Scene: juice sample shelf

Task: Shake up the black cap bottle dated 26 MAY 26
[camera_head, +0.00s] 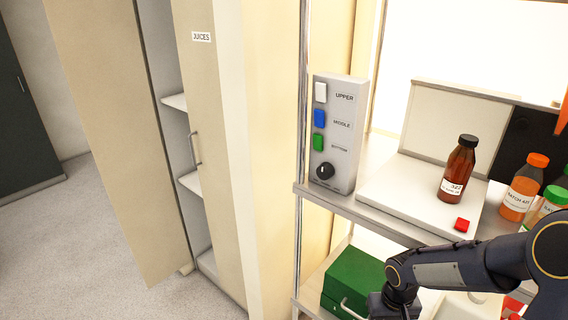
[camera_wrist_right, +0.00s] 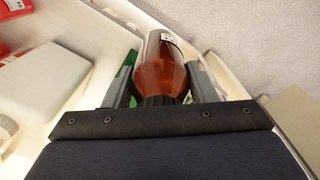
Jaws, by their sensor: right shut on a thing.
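In the right wrist view my right gripper (camera_wrist_right: 160,72) is shut on an amber bottle (camera_wrist_right: 168,62). Its fingers lie on either side of the neck, and the dark cap end (camera_wrist_right: 160,100) points toward the gripper. A white label shows at its far end, but I cannot read a date. In the head view my right arm comes in from the right; its fingers and the held bottle are out of frame below. Another brown bottle with a black cap (camera_head: 460,168) stands upright on a white platform; its label shows "327", the smaller line is unreadable. My left gripper is not in view.
A control box (camera_head: 338,134) has UPPER, MIDDLE and BOTTOM buttons and a knob. Orange-capped (camera_head: 523,188) and green-capped (camera_head: 548,204) bottles stand right of the platform (camera_head: 400,192), near a red button (camera_head: 462,225). A green box (camera_head: 353,277) sits below. The JUICES cabinet (camera_head: 215,130) stands open.

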